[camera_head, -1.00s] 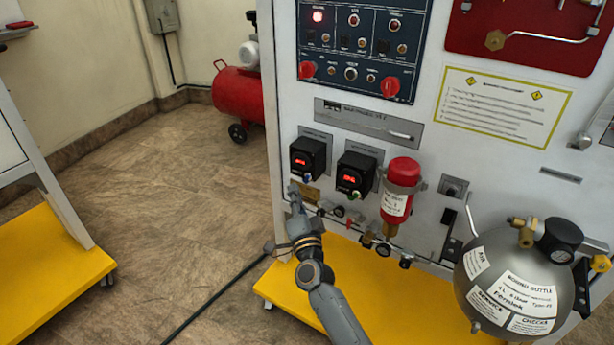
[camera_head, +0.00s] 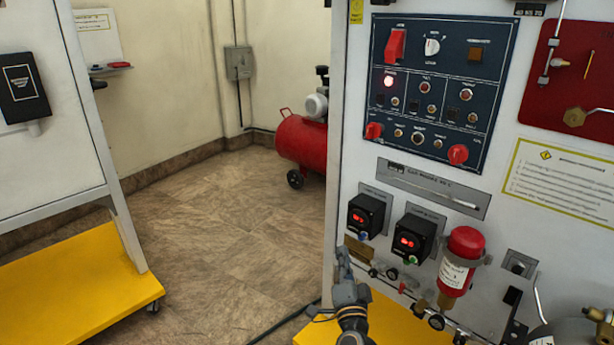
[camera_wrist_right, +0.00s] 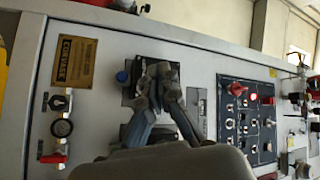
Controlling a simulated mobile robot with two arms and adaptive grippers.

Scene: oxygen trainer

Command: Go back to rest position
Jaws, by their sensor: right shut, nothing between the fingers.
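My left gripper is not in view.
A second black display box (camera_head: 413,238) and a red cylinder (camera_head: 462,258) are to the right. A grey gas bottle (camera_head: 562,333) is partly cut off. A red compressor (camera_head: 302,140) stands behind. Open floor (camera_head: 220,240) lies left, beside another stand with a yellow base (camera_head: 70,290).

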